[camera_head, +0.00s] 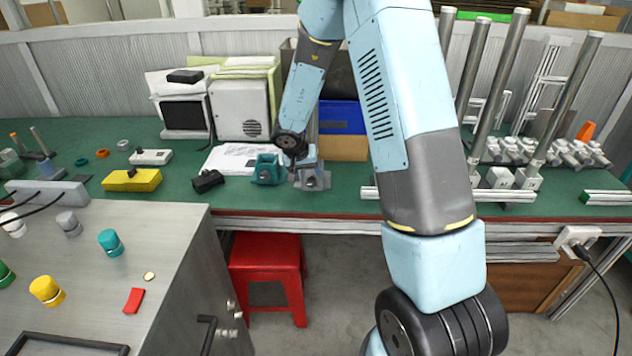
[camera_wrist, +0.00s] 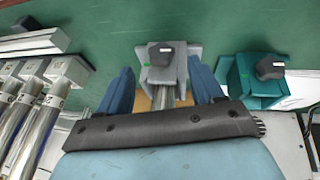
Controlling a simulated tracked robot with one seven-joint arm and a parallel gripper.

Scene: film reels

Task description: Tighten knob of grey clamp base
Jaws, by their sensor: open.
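The grey clamp base (camera_head: 313,181) stands near the front edge of the green bench. In the wrist view the grey clamp base (camera_wrist: 182,67) has a dark knob (camera_wrist: 160,54) on top, and a metal rod runs from it toward my gripper. My gripper (camera_wrist: 160,80) is open, its two blue fingers spread to either side of the grey clamp base in that view. No contact shows, and the gap to the knob is hard to judge. In the head view my gripper (camera_head: 306,157) is just above the grey clamp base, and my wrist partly hides that spot.
A teal clamp base (camera_head: 266,169) with a dark knob (camera_wrist: 271,66) stands close beside the grey one. A black object (camera_head: 207,181) lies to the left, paper sheets (camera_head: 232,158) behind. Metal rods and clamps (camera_head: 545,150) fill the right. A red stool (camera_head: 268,262) stands below.

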